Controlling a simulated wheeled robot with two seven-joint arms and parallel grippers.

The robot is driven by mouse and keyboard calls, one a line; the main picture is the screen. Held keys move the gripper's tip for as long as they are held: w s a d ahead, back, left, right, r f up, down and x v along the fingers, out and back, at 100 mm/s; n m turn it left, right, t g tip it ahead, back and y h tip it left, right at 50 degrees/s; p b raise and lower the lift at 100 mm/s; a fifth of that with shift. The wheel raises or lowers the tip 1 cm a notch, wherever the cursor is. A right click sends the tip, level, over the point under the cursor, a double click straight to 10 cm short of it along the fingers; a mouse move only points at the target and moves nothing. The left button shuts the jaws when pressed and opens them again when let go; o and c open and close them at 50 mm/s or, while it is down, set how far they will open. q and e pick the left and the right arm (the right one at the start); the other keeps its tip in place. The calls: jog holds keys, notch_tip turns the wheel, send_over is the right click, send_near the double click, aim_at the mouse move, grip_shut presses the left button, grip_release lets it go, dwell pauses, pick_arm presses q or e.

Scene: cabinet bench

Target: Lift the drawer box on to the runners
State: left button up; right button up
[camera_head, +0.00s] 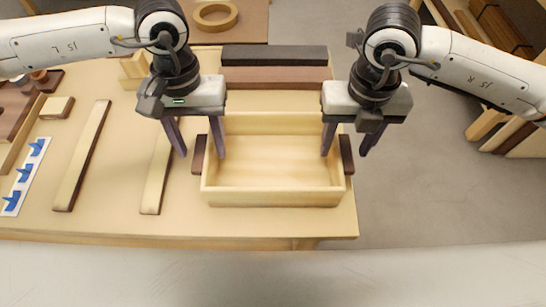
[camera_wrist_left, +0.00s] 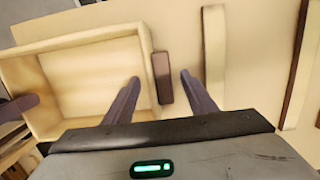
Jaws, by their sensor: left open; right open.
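The drawer box (camera_head: 275,196) is a pale, open-topped, empty wooden box on the bench, with a dark handle on each side. My left gripper (camera_head: 203,155) is open above the left handle (camera_head: 199,160), one finger on each side in the picture. The left wrist view shows this handle (camera_wrist_left: 162,77) between the open fingers; contact is unclear. My right gripper (camera_head: 345,154) is open around the right handle (camera_head: 347,152) in the same way. Two pale strips with dark edges, which look like runners, lie left of the box: a near one (camera_head: 157,175) and a farther one (camera_head: 82,155).
Dark and brown boards (camera_head: 275,76) lie behind the box. A white strip with blue pieces (camera_head: 25,178) and small wooden blocks are at the far left. A wooden ring (camera_head: 232,16) is at the back. The bench (camera_head: 110,220) ends just right of the box.

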pick_arm(q)
jog(key=shift+f, duration=0.7)
pick_arm(e)
jog(key=shift+f, duration=0.75)
pick_arm(q)
grip_shut()
pick_arm(e)
grip_shut()
pick_arm(q)
jog(key=shift+r, duration=0.1)
pick_arm(e)
jog(key=shift+r, duration=0.1)
